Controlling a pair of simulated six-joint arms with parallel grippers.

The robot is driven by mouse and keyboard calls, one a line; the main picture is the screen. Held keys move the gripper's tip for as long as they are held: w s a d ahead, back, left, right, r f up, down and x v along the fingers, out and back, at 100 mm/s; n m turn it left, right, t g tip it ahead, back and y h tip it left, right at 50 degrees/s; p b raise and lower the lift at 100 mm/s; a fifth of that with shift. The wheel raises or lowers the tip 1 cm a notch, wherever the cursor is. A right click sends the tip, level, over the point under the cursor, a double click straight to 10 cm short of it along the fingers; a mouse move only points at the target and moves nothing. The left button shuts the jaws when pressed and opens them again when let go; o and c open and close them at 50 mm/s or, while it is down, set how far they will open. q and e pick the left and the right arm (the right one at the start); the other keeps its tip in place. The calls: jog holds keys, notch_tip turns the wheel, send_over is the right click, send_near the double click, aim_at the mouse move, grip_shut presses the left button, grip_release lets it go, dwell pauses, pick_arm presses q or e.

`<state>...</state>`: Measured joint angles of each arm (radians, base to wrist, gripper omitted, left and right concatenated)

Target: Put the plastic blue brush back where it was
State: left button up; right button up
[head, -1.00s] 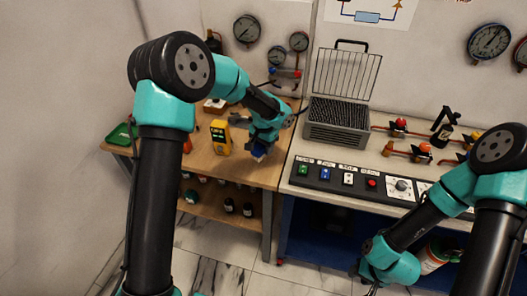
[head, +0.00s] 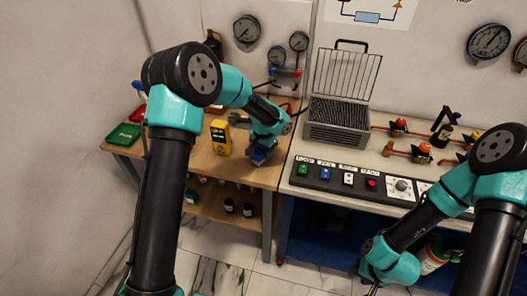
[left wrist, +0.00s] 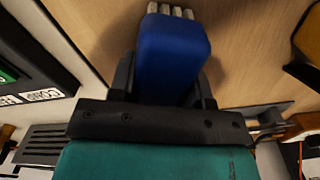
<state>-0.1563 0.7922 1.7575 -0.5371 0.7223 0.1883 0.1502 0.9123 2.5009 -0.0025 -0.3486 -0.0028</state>
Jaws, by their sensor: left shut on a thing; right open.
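The blue brush (left wrist: 172,55) fills the middle of the left wrist view, with pale bristles at its far end over the wooden tabletop. My left gripper (left wrist: 165,85) is shut on it, one dark finger on each side. In the head view the left gripper (head: 262,153) is low over the right part of the wooden bench (head: 212,172), close to its front edge. The brush is mostly hidden there, and I cannot tell whether it touches the wood. My right gripper (head: 372,284) is at the lower right, in front of the control bench, its fingers barely visible.
A yellow meter (head: 221,137) stands just left of the left gripper. A green bin (head: 123,135) is at the bench's left end. The control panel (head: 325,174) and a metal box with a raised grille (head: 337,122) are to the right. Gauges hang on the back wall.

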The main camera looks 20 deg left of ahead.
pick_arm(q)
jog(key=shift+f, duration=0.1)
jog(key=o, duration=1)
jog(key=shift+c, duration=0.2)
notch_tip(320, 180, up, 12)
jog(key=shift+r, duration=0.1)
dwell(0.3)
